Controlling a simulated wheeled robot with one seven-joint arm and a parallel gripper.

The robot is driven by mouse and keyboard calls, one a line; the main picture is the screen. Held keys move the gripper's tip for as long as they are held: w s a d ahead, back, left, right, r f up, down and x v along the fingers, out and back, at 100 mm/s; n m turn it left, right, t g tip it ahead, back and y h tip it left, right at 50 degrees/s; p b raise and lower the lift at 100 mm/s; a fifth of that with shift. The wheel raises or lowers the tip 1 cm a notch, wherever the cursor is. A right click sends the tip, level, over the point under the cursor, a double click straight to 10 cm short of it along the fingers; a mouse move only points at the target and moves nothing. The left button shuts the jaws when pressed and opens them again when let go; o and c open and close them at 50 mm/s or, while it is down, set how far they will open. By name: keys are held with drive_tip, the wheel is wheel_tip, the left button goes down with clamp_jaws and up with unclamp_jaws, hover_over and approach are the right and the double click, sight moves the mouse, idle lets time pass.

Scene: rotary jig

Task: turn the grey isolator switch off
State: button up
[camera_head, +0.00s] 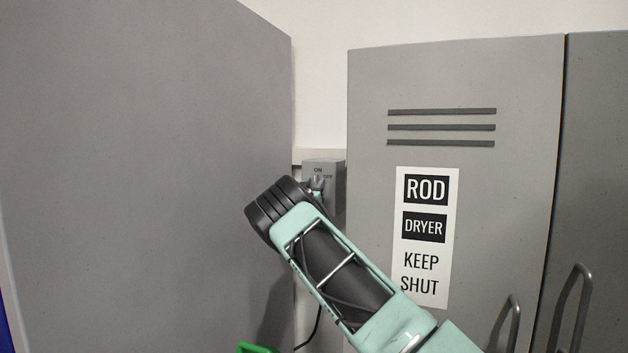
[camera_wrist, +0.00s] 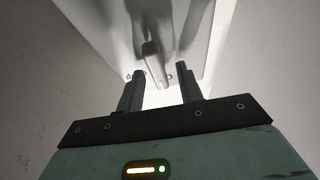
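The grey isolator switch (camera_head: 323,167) is a box on the wall in the gap between two grey cabinets. In the wrist view the switch's pale lever (camera_wrist: 152,52) stands out between the two dark fingers of my gripper (camera_wrist: 160,71). The fingers are apart, with a gap to the lever on each side. The fingertips are mostly hidden in the head view.
A large grey cabinet (camera_head: 145,165) stands close on the left. A grey locker (camera_head: 450,75) with a "ROD DRYER KEEP SHUT" sign (camera_head: 426,237) and a bar handle (camera_head: 508,325) stands on the right. The gap between them is narrow. Something green (camera_head: 256,348) shows at the bottom edge.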

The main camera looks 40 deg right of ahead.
drive_tip(key=shift+d, duration=0.1)
clamp_jaws()
